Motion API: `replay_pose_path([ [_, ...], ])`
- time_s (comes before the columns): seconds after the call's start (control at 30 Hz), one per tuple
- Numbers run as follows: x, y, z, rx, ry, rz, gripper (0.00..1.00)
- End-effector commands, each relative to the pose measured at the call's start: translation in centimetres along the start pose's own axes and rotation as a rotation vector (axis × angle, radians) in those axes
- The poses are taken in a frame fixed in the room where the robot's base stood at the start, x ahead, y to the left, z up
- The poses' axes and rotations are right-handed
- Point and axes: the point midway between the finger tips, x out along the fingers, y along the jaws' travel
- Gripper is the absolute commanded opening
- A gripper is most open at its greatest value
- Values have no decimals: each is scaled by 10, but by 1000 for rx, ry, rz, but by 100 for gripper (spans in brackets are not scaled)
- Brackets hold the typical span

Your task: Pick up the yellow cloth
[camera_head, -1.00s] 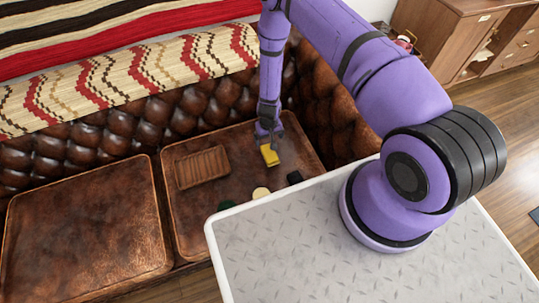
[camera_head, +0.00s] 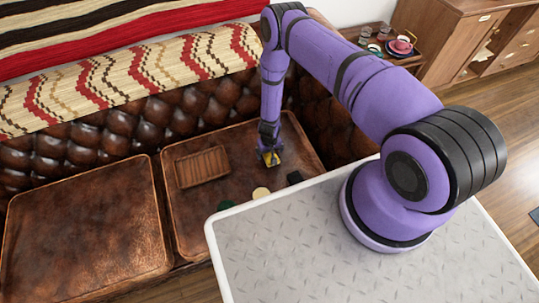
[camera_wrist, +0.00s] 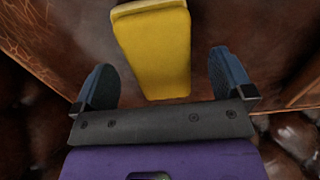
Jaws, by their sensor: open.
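The yellow cloth (camera_head: 274,159) is a small block-like folded piece on the right leather seat cushion (camera_head: 222,205). In the wrist view the yellow cloth (camera_wrist: 156,50) appears ahead of and between the fingers, its near end close to the palm line. My gripper (camera_head: 268,156) is over the cloth, pointing down; it hides part of it in the head view. In the wrist view my gripper (camera_wrist: 160,82) is open, one blue finger on each side of the cloth, with a gap on both sides.
A brown slatted tray (camera_head: 203,167) lies left of the cloth. A dark green item (camera_head: 227,205), a cream round item (camera_head: 261,193) and a black item (camera_head: 294,178) lie nearer my base. The tufted sofa back rises behind. The left cushion (camera_head: 85,235) is bare.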

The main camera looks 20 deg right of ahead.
Motion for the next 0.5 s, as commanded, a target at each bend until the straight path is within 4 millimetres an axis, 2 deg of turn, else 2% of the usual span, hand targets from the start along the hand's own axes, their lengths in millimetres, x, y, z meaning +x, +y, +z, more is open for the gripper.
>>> replay_pose_path([
  [0.1,13,0,0,-1,0,0,99],
  [0.2,18,0,0,0,0,0,99],
  [0.43,20,0,0,-1,1,0,99],
  [0.47,20,0,0,-1,1,0,97],
  [0.5,19,0,0,-1,1,0,87],
])
